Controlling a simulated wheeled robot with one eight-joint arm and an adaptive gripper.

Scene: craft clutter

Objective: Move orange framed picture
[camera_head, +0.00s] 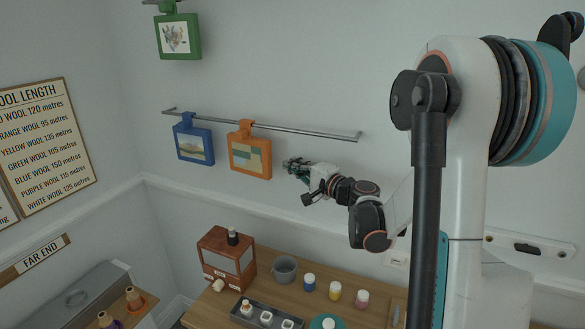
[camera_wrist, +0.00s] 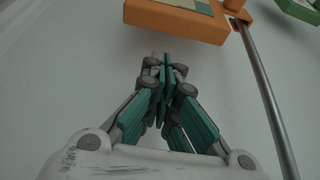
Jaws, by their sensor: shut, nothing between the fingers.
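The orange framed picture (camera_head: 250,156) hangs by its top hook from a metal rail (camera_head: 270,127) on the wall. Its lower edge also shows at the top of the wrist view (camera_wrist: 178,22). My gripper (camera_head: 288,164) is just right of the orange picture in the head view, at about the height of its lower half. In the wrist view its teal fingers (camera_wrist: 164,72) are shut together with nothing between them. The fingertips look apart from the frame, though the exact gap is hard to tell.
A blue framed picture (camera_head: 194,145) hangs left of the orange one on the same rail. A green framed picture (camera_head: 177,36) hangs higher up. The rail is bare to the right of the orange picture. Below stands a wooden table (camera_head: 262,292) with a brown box (camera_head: 226,260), a grey cup (camera_head: 284,269) and several small jars.

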